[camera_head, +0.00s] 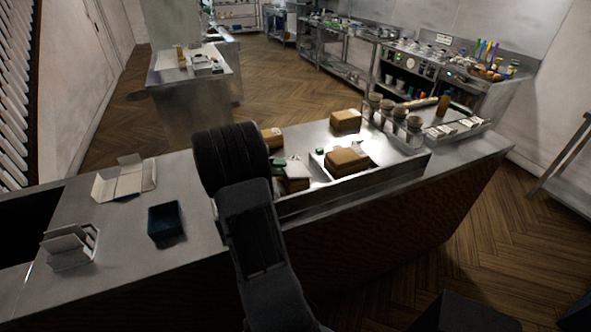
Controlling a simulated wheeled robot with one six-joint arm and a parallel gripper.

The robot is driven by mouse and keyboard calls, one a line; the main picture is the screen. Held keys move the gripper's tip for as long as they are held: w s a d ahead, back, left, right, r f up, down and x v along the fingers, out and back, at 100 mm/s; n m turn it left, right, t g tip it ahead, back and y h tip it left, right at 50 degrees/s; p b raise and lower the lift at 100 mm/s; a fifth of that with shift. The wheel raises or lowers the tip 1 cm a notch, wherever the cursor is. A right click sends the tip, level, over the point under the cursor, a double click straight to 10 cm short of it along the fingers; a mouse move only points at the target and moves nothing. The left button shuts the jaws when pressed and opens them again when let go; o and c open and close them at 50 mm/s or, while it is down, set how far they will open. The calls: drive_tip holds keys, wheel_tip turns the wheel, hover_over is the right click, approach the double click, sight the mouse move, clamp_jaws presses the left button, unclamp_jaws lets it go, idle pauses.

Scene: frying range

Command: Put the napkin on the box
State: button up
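Several brown cardboard boxes sit on the steel counter: one at the back (345,121), one in the shallow tray (347,161), and a partly covered one (272,137) beside my arm. A small white flat item (297,168), possibly the napkin, lies on or against a brown item just right of my arm; I cannot tell for sure. My black arm rises from the bottom centre in front of the counter. Its thick rounded part hides some of the counter. My gripper's fingers do not show.
A dark blue open bin (165,221), an open white carton (124,180) and a white holder (70,246) stand on the left counter. Several lidded jars (414,126) stand at the right. The counter between the blue bin and the carton is clear.

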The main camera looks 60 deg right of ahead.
drive_tip(key=shift+p+v, duration=1.55)
drive_tip(key=shift+v, duration=1.35)
wheel_tip(320, 180, up, 7)
drive_tip(key=w+a, duration=0.1)
drive_tip(key=a, duration=0.1)
drive_tip(key=shift+w+a, duration=0.15)
drive_tip(key=shift+w, duration=0.05)
